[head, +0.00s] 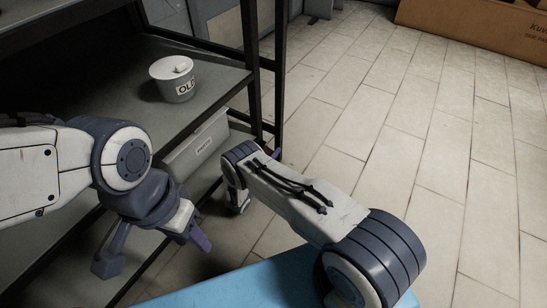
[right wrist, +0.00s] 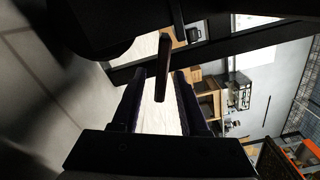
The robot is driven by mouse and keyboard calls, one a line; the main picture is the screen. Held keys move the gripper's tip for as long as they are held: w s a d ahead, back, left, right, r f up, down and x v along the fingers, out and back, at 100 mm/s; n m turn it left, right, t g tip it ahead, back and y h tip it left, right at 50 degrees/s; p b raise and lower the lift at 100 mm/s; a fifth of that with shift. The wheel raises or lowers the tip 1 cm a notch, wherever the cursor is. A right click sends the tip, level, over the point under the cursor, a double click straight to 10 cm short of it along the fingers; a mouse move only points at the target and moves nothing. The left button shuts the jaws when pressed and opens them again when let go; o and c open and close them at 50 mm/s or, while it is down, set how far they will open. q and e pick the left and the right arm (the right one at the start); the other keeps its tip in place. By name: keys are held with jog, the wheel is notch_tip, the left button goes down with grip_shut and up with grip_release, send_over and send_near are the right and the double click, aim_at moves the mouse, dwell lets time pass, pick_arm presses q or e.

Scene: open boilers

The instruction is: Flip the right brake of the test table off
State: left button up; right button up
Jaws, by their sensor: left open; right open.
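In the right wrist view a dark, narrow lever (right wrist: 163,68), seemingly the brake, stands between the two fingers of my right gripper (right wrist: 160,76). The fingers are open around it, with gaps showing on both sides. A dark rounded shape (right wrist: 95,38), perhaps a caster wheel, is at upper left. In the head view my right arm reaches to the foot of a dark metal frame (head: 279,75), and its forearm hides the lever and most of the gripper. I cannot tell if this frame is the test table. My left gripper (head: 154,252) is open and empty before the lower shelf.
A cardboard box (head: 480,28) is at the top right. The tiled floor (head: 420,130) on the right is clear.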

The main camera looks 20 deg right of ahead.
aim_at(278, 143)
grip_shut()
jog(key=shift+r, duration=0.1)
jog(key=n, duration=0.1)
jog(key=r+n, duration=0.1)
jog(key=n, duration=0.2)
jog(key=shift+s+d+r, duration=0.1)
jog(key=shift+s+r, duration=0.1)
jog(key=shift+r, duration=0.2)
jog(key=shift+w+r+n, duration=0.1)
jog(key=shift+r+n, duration=0.35)
jog(key=shift+n, duration=0.75)
jog(key=shift+w+r+n, duration=0.1)
jog(key=shift+r+n, duration=0.35)
jog(key=shift+n, duration=0.75)
grip_release()
jog(key=shift+a, duration=0.2)
